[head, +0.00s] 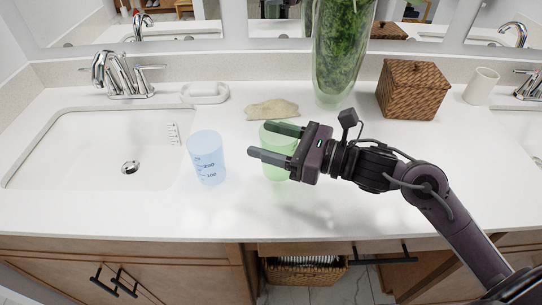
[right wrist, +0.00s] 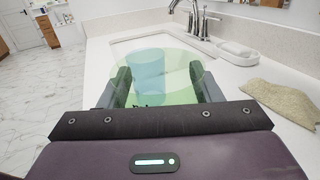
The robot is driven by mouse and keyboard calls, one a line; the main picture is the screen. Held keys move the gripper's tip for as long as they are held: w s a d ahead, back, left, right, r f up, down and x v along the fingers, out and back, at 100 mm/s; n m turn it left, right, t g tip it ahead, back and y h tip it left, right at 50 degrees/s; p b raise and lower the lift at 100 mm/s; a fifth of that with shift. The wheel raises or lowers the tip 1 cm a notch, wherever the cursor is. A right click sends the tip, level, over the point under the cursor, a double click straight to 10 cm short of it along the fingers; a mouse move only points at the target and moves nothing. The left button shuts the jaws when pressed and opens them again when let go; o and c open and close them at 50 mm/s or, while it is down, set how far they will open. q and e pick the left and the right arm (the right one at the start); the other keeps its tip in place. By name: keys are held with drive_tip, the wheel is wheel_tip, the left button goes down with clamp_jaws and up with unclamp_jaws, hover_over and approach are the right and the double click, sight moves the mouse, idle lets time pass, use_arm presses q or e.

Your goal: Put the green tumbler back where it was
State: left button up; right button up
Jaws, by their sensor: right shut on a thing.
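The green tumbler (head: 277,172) is translucent and upright, over the counter right of the blue cup. My right gripper (head: 264,141) reaches in from the right and is shut on it, one finger on each side. In the right wrist view the tumbler (right wrist: 183,84) sits between the two fingers, and the blue cup shows through it. I cannot tell whether its base touches the counter. The blue measuring cup (head: 207,158) stands a short gap to the left, between the tumbler and the sink. My left gripper is not in view.
The white counter (head: 345,215) is clear in front and to the right of the tumbler. A beige cloth (head: 272,110), a glass vase of greenery (head: 340,55) and a wicker box (head: 413,88) stand behind. A sink (head: 85,145) lies left, with a soap dish (head: 205,93) behind.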

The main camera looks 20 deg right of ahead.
drive_tip(key=shift+f, duration=0.3)
wheel_tip(320, 180, down, 4)
drive_tip(key=shift+f, duration=0.1)
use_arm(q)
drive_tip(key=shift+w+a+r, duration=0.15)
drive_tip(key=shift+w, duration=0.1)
use_arm(e)
drive_tip(key=shift+f, duration=0.2)
drive_tip(key=o, duration=1.1)
drive_tip(key=shift+c, duration=0.2)
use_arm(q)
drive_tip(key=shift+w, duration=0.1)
use_arm(e)
drive_tip(key=shift+r, duration=0.1)
